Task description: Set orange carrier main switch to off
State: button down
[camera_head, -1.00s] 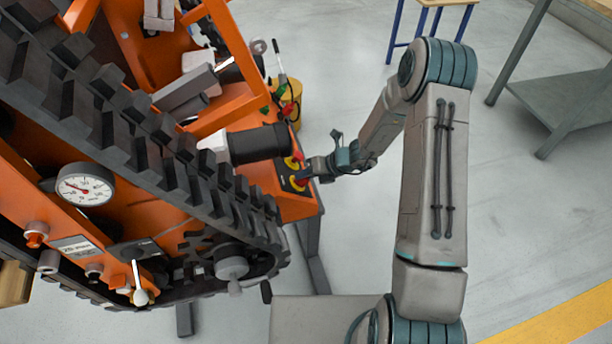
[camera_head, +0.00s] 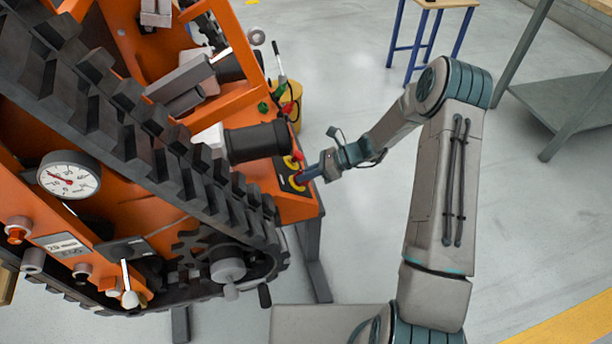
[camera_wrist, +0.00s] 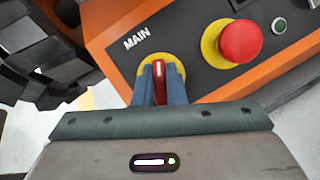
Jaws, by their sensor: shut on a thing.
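The orange carrier (camera_head: 298,207) fills the left of the head view. Its main switch (camera_wrist: 159,72) shows in the wrist view as a red handle on a yellow disc, beside the word MAIN on a dark panel (camera_wrist: 192,72). My gripper (camera_wrist: 160,85) has its two blue-grey fingers on either side of the red handle, shut on it. In the head view my gripper (camera_head: 306,174) reaches the panel at the carrier's near right corner. The fingers hide part of the disc. The handle points roughly up and down in the wrist view.
A red mushroom button (camera_wrist: 240,41) on a yellow disc sits right of the switch, with a small green button (camera_wrist: 279,25) beyond. A black cylinder (camera_head: 256,142) and rubber track (camera_head: 150,130) lie close by.

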jog(key=n+g+b, duration=0.1)
jog(key=n+g, duration=0.1)
jog(key=n, duration=0.3)
jog(key=shift+n, duration=0.4)
jog(key=shift+n+g, duration=0.3)
jog(key=c, duration=1.5)
grip_release()
jog(key=p+v, duration=0.1)
jog(key=v, duration=1.3)
jog(key=shift+a+r, duration=0.1)
